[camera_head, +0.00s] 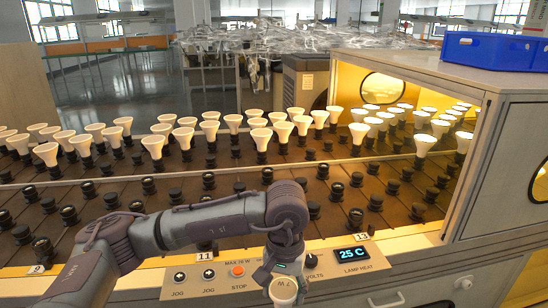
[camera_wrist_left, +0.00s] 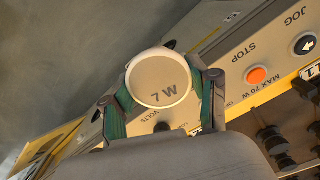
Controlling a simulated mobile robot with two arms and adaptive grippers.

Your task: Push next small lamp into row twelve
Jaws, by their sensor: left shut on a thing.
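My left gripper (camera_head: 284,273) hangs over the front panel in the head view. It is shut on a small lamp (camera_head: 283,291), whose pale round face shows low in the picture. In the left wrist view the lamp face (camera_wrist_left: 160,78) reads 7 W and sits between the two fingers of the gripper (camera_wrist_left: 162,95); its base is hidden. The socket board (camera_head: 240,183) behind has rows of dark sockets, the front ones empty. Tags 11 (camera_head: 206,246) and 13 (camera_head: 361,237) show on the front edge; no tag 12 is visible, with my arm between them.
Many white lamps (camera_head: 153,144) stand in the back sockets. Lit lamps (camera_head: 423,143) stand inside the wooden oven (camera_head: 470,170) at right, whose side wall borders the board. A blue bin (camera_head: 490,50) sits on top. The front panel has buttons and a 25 C display (camera_head: 352,254).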

